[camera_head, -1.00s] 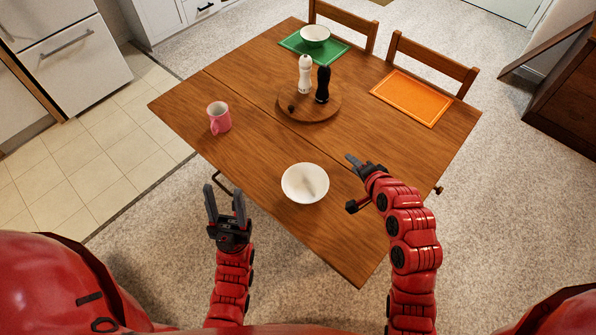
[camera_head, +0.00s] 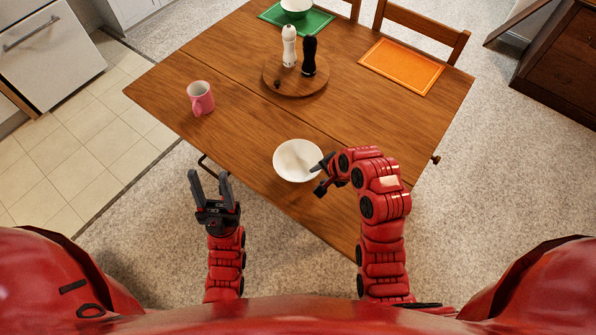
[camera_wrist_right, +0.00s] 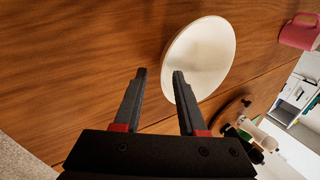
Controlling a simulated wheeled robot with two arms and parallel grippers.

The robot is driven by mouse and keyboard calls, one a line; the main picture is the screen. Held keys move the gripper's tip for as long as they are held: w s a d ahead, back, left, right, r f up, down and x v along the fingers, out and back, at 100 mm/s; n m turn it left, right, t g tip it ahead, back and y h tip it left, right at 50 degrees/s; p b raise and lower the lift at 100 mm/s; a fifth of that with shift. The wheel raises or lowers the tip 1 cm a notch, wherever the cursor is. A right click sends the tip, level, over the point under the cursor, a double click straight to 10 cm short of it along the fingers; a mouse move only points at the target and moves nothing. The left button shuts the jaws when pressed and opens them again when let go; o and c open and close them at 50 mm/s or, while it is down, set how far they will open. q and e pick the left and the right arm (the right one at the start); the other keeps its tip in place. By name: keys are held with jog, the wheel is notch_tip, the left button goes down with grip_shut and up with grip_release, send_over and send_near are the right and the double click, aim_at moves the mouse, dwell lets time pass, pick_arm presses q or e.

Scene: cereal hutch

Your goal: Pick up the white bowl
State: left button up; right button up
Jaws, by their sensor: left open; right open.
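A white bowl (camera_head: 292,161) stands upright near the front edge of the wooden table. My right gripper (camera_head: 318,176) is open at the bowl's right side, with one finger overlapping its rim in the head view. In the right wrist view, the bowl (camera_wrist_right: 207,58) lies ahead of the open fingers (camera_wrist_right: 160,74). One fingertip overlaps the near rim there; whether it touches or is only above it I cannot tell. My left gripper (camera_head: 208,186) is open and empty, off the table's front left edge. A second white bowl (camera_head: 296,6) sits at the back.
A pink mug (camera_head: 201,98) stands on the left of the table (camera_head: 180,130). A round wooden board (camera_head: 295,86) holds a white shaker (camera_head: 289,46) and a black shaker (camera_head: 309,56). An orange placemat (camera_head: 401,67) and a green placemat (camera_head: 318,23) lie farther back.

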aim_at(315, 175)
jog(key=shift+w+a+f, duration=0.2)
jog(key=shift+w+f, duration=0.05)
jog(key=shift+f, duration=0.2)
jog(key=shift+w+a+f+p, duration=0.15)
jog(key=shift+a+f+p, duration=0.05)
jog(key=shift+f+p, duration=0.25)
jog(key=p+x, duration=0.1)
jog(key=x, duration=0.2)
jog(key=shift+w+r, duration=0.15)
jog(key=shift+w+a+f+p, duration=0.25)
jog(key=shift+f+p, duration=0.1)
jog(key=shift+f, duration=0.25)
grip_shut()
dwell(0.3)
